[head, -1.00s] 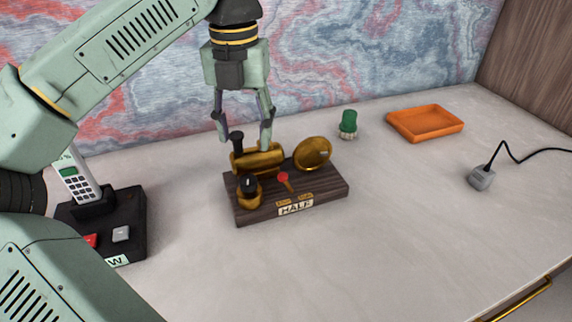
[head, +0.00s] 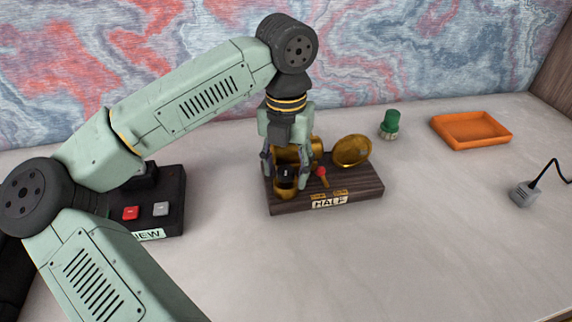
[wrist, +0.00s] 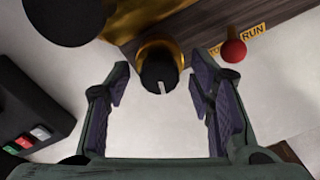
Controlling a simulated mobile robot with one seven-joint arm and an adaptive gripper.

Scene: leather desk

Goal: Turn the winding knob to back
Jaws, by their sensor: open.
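A dark wooden base (head: 345,194) with brass parts and a "HALF" label sits on the desk. At its front left is a black knob (head: 286,172) with a white mark, on a brass mount (head: 285,190). In the wrist view this knob (wrist: 159,75) shows between my fingers, its white mark pointing toward the picture's bottom. My gripper (head: 287,165) points down over the base's left part. It is open, with one finger (wrist: 122,78) left of the knob and one (wrist: 200,72) right of it. Both look apart from the knob.
A red-tipped lever (head: 320,172) is right of the knob; a brass disc (head: 352,151) is farther right. Another black knob (wrist: 72,22) is close by. A green-topped object (head: 390,123), orange tray (head: 472,130) and grey corded block (head: 523,193) are right.

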